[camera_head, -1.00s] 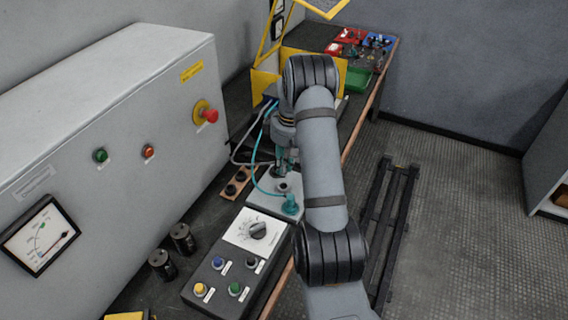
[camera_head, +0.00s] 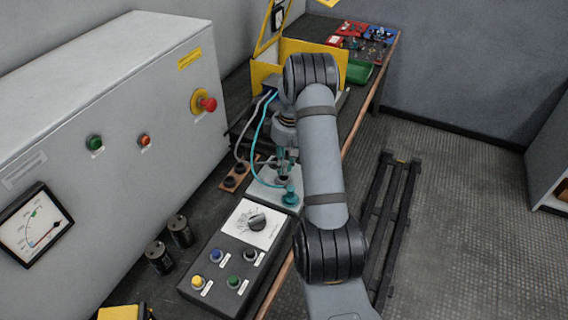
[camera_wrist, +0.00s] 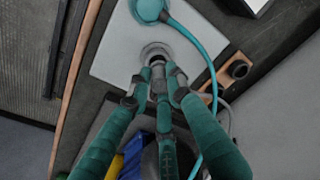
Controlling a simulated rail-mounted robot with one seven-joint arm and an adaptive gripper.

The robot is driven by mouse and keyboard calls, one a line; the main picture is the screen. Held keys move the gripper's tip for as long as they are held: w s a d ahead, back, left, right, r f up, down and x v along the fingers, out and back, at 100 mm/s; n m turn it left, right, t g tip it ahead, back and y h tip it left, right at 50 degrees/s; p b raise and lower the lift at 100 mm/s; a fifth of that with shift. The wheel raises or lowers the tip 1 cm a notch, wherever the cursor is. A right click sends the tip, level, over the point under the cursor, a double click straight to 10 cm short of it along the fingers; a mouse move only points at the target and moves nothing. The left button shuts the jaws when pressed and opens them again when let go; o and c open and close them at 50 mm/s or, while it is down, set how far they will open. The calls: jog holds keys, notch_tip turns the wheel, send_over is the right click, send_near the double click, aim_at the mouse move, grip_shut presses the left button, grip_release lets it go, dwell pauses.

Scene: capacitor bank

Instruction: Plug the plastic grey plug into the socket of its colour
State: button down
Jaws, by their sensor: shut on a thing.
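My gripper (camera_wrist: 157,88) has teal fingers, shut on the grey plug (camera_wrist: 158,66), which is mostly hidden between the fingertips. The fingertips are right at the grey ring socket (camera_wrist: 153,50) on the pale plate (camera_wrist: 108,52). I cannot tell how far the plug is in the socket. A teal plug (camera_head: 290,196) with a teal cable sits on the same plate, and it also shows in the wrist view (camera_wrist: 150,9). In the head view my gripper (camera_head: 284,174) is over the plate and hides most of the grey socket. A grey cable (camera_head: 240,146) loops left of it.
A wooden strip (camera_head: 234,182) with dark round holders lies left of the plate. A control box (camera_head: 218,276) with a dial and several buttons stands in front. The large grey cabinet (camera_head: 120,100) is at left, a yellow box (camera_head: 315,56) behind.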

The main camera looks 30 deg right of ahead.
jog(key=shift+f+b, duration=1.1)
jog(key=shift+f, duration=0.2)
jog(key=c, duration=1.6)
grip_release()
jog(key=shift+o, duration=0.4)
jog(key=shift+r, duration=0.15)
notch_tip(320, 180, up, 12)
jog(key=s, duration=0.1)
jog(key=shift+d, duration=0.35)
jog(key=shift+s+f, duration=0.1)
jog(key=shift+f, duration=0.1)
jog(key=f, duration=0.7)
jog(key=w+f, duration=0.1)
jog(key=f, duration=0.3)
jog(key=shift+a+f, duration=0.35)
jog(key=shift+w+r, duration=0.15)
jog(key=shift+r, duration=0.05)
